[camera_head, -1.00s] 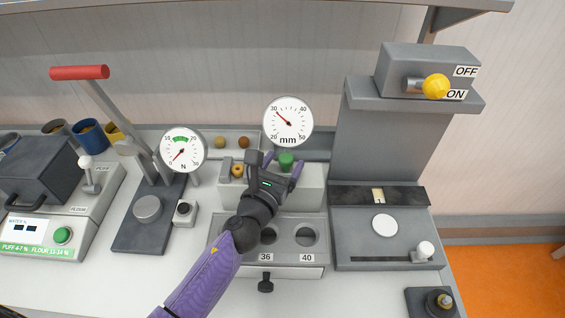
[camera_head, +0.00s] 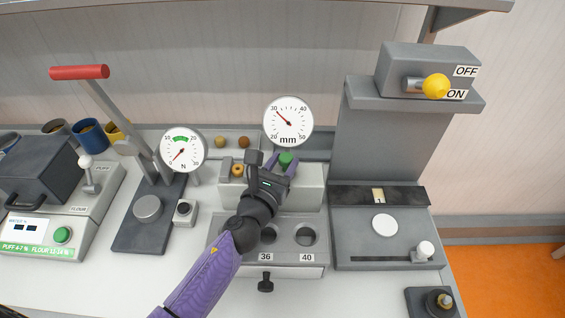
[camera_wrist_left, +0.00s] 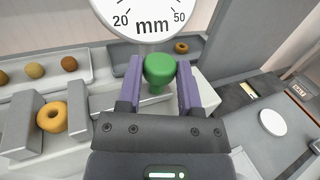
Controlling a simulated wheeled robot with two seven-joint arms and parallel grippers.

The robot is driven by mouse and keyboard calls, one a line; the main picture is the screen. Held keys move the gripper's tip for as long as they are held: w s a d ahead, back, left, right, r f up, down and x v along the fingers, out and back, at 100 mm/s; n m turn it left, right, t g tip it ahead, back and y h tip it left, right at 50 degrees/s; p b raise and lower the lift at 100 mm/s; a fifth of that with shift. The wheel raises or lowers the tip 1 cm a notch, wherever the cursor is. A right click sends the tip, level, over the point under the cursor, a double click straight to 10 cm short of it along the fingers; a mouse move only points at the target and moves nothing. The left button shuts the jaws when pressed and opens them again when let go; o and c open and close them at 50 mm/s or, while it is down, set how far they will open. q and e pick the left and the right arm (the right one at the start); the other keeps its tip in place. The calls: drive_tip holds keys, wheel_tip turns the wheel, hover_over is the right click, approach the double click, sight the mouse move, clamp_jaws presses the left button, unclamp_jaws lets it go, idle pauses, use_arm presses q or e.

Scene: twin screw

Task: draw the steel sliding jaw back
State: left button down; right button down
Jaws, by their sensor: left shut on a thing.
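My left gripper (camera_head: 286,162) reaches in from the lower left and is shut on a green knob (camera_wrist_left: 159,66) above the grey measuring device, below the mm dial (camera_head: 288,119). In the left wrist view its two purple fingers stand on either side of the knob. A steel jaw block (camera_wrist_left: 78,111) stands just right of a small golden dough ring (camera_wrist_left: 52,116), and another block (camera_wrist_left: 22,127) stands on its left. The link between knob and sliding jaw is partly hidden by my gripper. The ring also shows in the head view (camera_head: 238,170). My right gripper is not in view.
A tray with brown balls (camera_head: 221,142) lies behind the ring. An N dial (camera_head: 181,150) and a red-handled lever press (camera_head: 80,72) stand left. A drawer unit marked 36 and 40 (camera_head: 285,257) is in front. A tall grey machine (camera_head: 385,150) stands close on the right.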

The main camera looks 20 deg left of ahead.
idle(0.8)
use_arm(q)
drive_tip(key=shift+w+d, duration=0.2)
drive_tip(key=shift+d, duration=0.55)
drive_tip(key=shift+w+d, duration=0.2)
drive_tip(key=shift+d, duration=0.5)
drive_tip(key=c, duration=0.6)
unclamp_jaws()
drive_tip(key=o, duration=0.3)
drive_tip(key=shift+d, duration=0.1)
drive_tip(key=shift+o, duration=0.2)
